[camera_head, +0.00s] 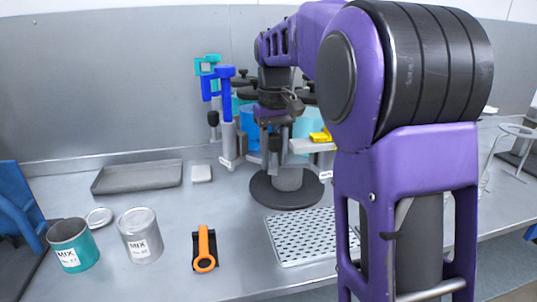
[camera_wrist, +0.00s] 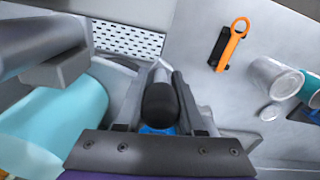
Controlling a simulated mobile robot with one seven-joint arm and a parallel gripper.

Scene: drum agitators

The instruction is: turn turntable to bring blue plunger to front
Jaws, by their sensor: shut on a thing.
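The turntable stands on a dark round base (camera_head: 262,190) at the middle of the bench. It carries several stations with drums and plungers. The blue plunger (camera_head: 220,85) is upright at the turntable's left side, with a teal plunger (camera_head: 207,66) behind it. A yellow part (camera_head: 321,136) shows at the right side. My gripper (camera_head: 275,143) is over the turntable's near middle, pointing down. In the wrist view its fingers are shut on a black rounded knob (camera_wrist: 160,103). My arm hides much of the turntable's right and back.
A perforated plate (camera_head: 300,236) lies in front of the turntable. An orange-handled tool (camera_head: 204,248), a grey can (camera_head: 140,236) and a teal can (camera_head: 73,244) stand at the front left. A grey tray (camera_head: 137,177) lies behind them. A wire stand (camera_head: 515,132) is at the far right.

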